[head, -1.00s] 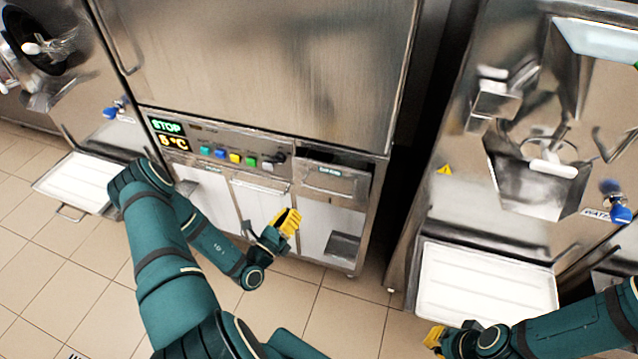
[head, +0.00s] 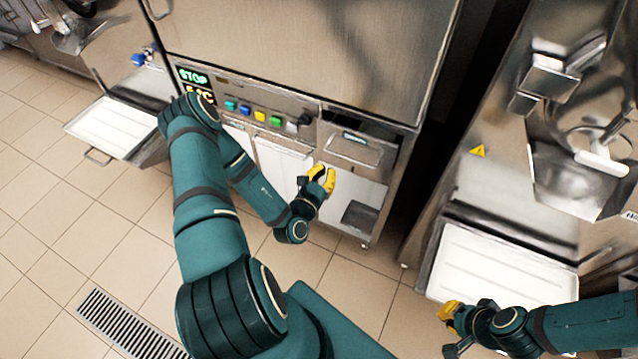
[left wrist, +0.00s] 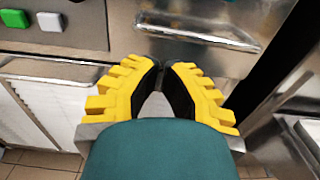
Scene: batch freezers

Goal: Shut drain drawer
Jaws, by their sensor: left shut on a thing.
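The drawer (head: 352,150) that I take for the drain drawer is a small metal front with a handle, right of the coloured buttons on the middle freezer. A dark gap shows above its front, so it seems to stand out a little. Its handle (left wrist: 198,36) also shows in the left wrist view. My left gripper (head: 322,178) has yellow fingers and is just below and in front of the drawer; its fingertips (left wrist: 165,66) come together near the drawer's lower edge. What they hold is hidden. My right gripper (head: 447,315) is at the lower right, its fingers unclear.
White panels (head: 285,165) lie below the buttons, and a grey recess (head: 362,216) is at the lower right. White trays stick out from the left freezer (head: 112,127) and the right freezer (head: 495,268). A floor grate (head: 125,325) is at the lower left. Tiled floor is free in front.

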